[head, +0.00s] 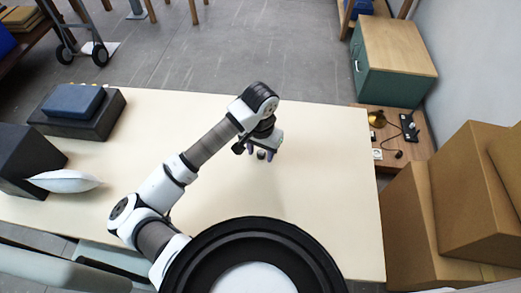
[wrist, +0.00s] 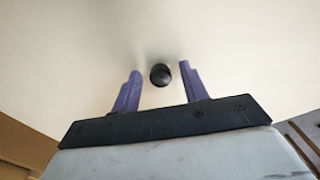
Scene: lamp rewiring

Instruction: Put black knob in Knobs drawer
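The black knob (wrist: 160,75) is a small dark round piece standing on the cream table. In the wrist view it lies between and slightly beyond the tips of my gripper (wrist: 160,78), with a gap to each purple finger. In the head view the knob (head: 261,155) shows small between the fingers of my gripper (head: 261,154). My gripper is open and points down at the table. A teal cabinet with a wooden top (head: 388,62) stands at the back right; its drawer front has a handle. No label is readable, so I cannot tell which is the Knobs drawer.
The table (head: 320,190) is mostly clear around the knob. A blue book on a black box (head: 75,113) and a white pillow-like object (head: 65,181) are at the left. Cardboard boxes (head: 435,215) stand at the right. A lamp part (head: 377,118) and cord lie on a low wooden surface.

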